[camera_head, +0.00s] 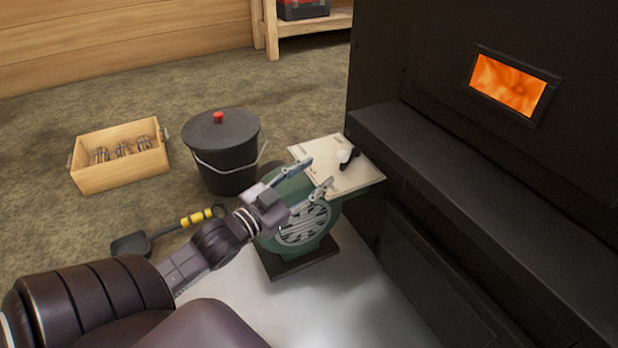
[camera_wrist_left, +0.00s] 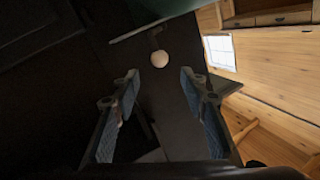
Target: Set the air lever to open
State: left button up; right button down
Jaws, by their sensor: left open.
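The air lever (camera_head: 348,155) is a short black arm with a pale round knob (camera_head: 342,155). It stands at a cream plate (camera_head: 350,178) on top of the green blower (camera_head: 322,246), beside the black evaporator. My left gripper (camera_head: 320,171) is open and empty, reaching toward the knob from the near left. In the left wrist view the knob (camera_wrist_left: 160,59) shows just beyond the fingertips (camera_wrist_left: 158,74), roughly centred between them, with its stem behind it. I cannot tell the exact gap. The plate markings are too small to read. My right gripper is not in view.
The black evaporator (camera_head: 440,170) with a glowing window (camera_head: 508,86) blocks the right side. A lidded black bucket (camera_head: 228,165) stands left of the blower. A wooden crate (camera_head: 120,172) and a shovel (camera_head: 130,244) with a yellow-banded handle lie on the floor further left.

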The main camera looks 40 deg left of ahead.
pick_arm(q)
jog(key=shift+s, duration=0.7)
jog(key=shift+c, duration=0.3)
